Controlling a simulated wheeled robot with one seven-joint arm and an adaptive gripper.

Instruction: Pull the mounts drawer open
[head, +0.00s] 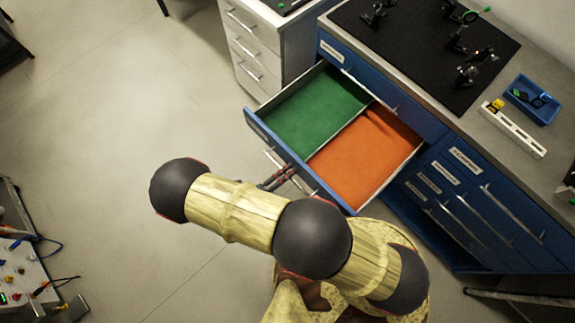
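A blue-fronted drawer (249,117) stands pulled out from the blue bench, with a green compartment (312,112) and an orange compartment (366,146) inside, both empty. I cannot read its label, so I cannot tell from the words that it is the mounts drawer. Its metal handle (271,158) runs along the outer front. My gripper (285,174) is at the handle, by the middle of the drawer front. Its fingers are small and partly hidden by my arm, so I cannot tell whether they are closed around the handle.
The bench top holds a black board (420,45) with optical mounts, a blue tray (532,99) and a white rack (513,129). Shut blue drawers (455,190) lie to the right. A white drawer cabinet (250,50) stands left of the open drawer.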

